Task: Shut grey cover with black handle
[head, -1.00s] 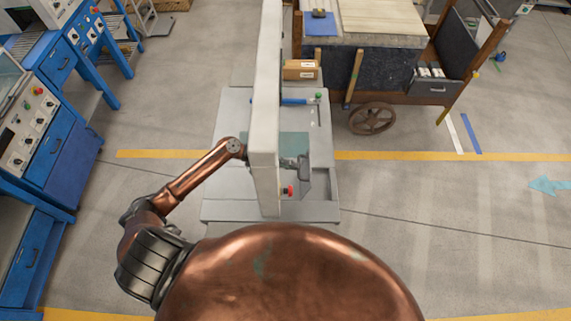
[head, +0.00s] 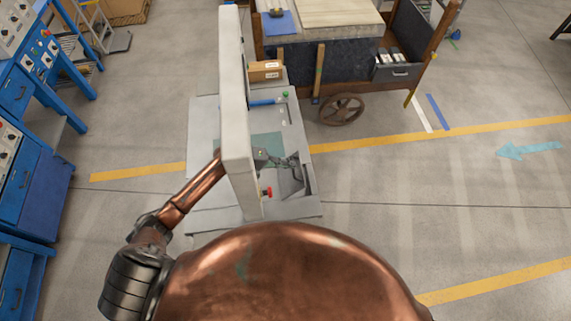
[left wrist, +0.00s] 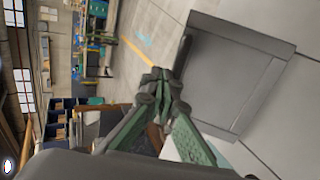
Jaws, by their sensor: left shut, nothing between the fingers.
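The grey cover (head: 235,110) stands upright on the pale grey machine (head: 205,130) in the head view, seen almost edge-on. My left arm comes in from the left and passes behind the cover. My left gripper (head: 284,160) shows on the cover's right side, above the machine top, shut and empty. In the left wrist view the closed fingertips (left wrist: 158,80) are near a grey framed panel; a dark strip beside them may be the black handle, but I cannot tell whether they touch. No handle shows clearly in the head view. My right gripper is out of view.
A red button (head: 266,192) and a green button (head: 285,94) are on the machine. A wooden cart (head: 320,75) with wheels stands behind it to the right. Blue cabinets (head: 40,185) stand at the left. The floor to the right is clear.

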